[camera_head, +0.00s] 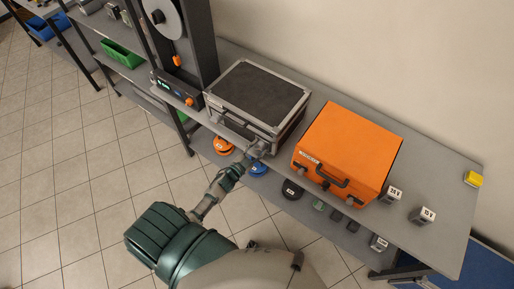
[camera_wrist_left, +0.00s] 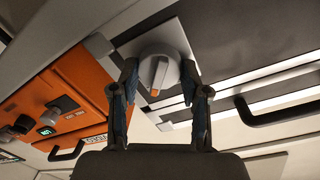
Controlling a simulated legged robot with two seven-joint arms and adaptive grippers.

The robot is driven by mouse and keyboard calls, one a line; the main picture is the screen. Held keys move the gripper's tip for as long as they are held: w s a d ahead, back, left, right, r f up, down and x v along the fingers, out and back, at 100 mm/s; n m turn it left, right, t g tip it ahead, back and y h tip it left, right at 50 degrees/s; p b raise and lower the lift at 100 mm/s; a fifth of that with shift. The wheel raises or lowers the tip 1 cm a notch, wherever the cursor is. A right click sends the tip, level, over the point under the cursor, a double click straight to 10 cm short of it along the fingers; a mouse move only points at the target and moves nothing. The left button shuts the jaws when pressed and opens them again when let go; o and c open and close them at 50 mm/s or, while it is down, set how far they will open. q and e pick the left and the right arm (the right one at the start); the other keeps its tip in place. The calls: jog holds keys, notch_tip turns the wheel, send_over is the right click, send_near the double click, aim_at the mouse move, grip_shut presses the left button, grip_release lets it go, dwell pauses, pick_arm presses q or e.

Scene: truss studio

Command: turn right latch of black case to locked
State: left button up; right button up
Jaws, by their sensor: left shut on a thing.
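The black case (camera_head: 258,97) with silver edges stands closed on the bench in the head view. Its right latch is a round grey knob (camera_wrist_left: 158,72) on a pale plate in the wrist view, with a raised bar and a small orange mark at the bar's lower end. My left gripper (camera_head: 258,147) is at the right part of the case's front in the head view. In the wrist view its two fingers (camera_wrist_left: 159,84) are shut on the knob, one on each side. In the head view the gripper hides the latch. My right gripper is not in view.
The orange case (camera_head: 352,150) stands close to the right of the black case. The black case's handle (camera_wrist_left: 260,113) sticks out beside the latch in the wrist view. A spool machine (camera_head: 180,50) stands to the left. Discs (camera_head: 224,146) and small items lie on the lower shelf.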

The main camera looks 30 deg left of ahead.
pick_arm(q)
jog(key=m, duration=0.4)
jog(key=shift+w+d+r+y, duration=0.1)
jog(key=shift+r+y, duration=0.1)
jog(key=shift+y, duration=0.1)
jog(key=m, duration=0.4)
jog(key=shift+f+m+b, duration=0.15)
jog(key=shift+m+b, duration=0.2)
jog(key=shift+m, duration=0.05)
jog(key=shift+d, duration=0.1)
jog(key=o, duration=1.1)
jog(key=shift+f+y, duration=0.15)
jog(key=shift+y, duration=0.15)
jog(key=shift+o, duration=0.2)
jog(key=s, duration=1.2)
jog(key=shift+a+r, duration=0.45)
